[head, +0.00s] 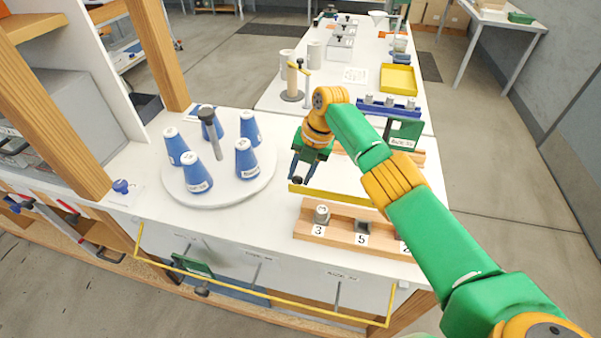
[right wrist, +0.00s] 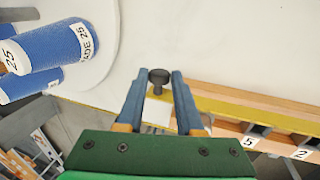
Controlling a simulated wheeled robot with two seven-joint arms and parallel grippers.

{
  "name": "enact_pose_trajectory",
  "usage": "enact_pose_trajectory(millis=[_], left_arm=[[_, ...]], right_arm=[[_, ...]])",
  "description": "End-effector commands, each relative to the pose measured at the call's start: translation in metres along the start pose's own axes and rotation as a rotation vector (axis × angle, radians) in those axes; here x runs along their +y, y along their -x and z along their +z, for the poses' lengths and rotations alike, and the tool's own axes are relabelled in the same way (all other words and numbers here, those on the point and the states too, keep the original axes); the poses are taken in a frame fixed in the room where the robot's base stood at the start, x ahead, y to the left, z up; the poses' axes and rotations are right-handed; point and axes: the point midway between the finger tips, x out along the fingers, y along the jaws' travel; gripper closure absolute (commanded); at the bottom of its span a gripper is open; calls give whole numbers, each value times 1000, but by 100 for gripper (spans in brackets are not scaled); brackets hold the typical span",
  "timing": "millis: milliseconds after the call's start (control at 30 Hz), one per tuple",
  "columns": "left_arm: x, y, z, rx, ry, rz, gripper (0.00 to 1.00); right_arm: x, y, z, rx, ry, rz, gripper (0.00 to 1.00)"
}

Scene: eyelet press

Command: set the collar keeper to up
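My right gripper (head: 298,172) reaches down over the white table, right of a round turntable. It is open in the right wrist view (right wrist: 164,78). A dark round knob on a short stem (right wrist: 158,77) shows between its fingertips; I cannot tell whether they touch it. No part is clearly marked as the collar keeper, and I cannot tell whether this knob is it or which way it is set. My left gripper is not in view.
The white turntable (head: 246,192) carries several blue cones and a grey post (head: 211,135). A wooden block (head: 335,238) with numbered places lies in front of a yellow strip (head: 335,195). A yellow tray (head: 398,79) is farther back. A yellow rail (head: 270,298) runs along the front edge.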

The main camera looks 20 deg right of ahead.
Motion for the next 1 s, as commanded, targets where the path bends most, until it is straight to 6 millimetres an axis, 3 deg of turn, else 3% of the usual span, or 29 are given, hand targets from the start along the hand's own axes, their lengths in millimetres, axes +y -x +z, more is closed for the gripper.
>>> enact_pose_trajectory(millis=[33,100,400,733,1000], left_arm=[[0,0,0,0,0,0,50],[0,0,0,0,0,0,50],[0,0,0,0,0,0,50],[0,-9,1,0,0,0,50],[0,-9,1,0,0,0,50]], right_arm=[[-1,-1,0,2,-1,-2,50],[-1,-1,0,1,0,-2,36],[0,2,0,-2,0,1,36],[0,62,1,-3,-1,1,36],[0,70,0,0,-1,-1,36]])
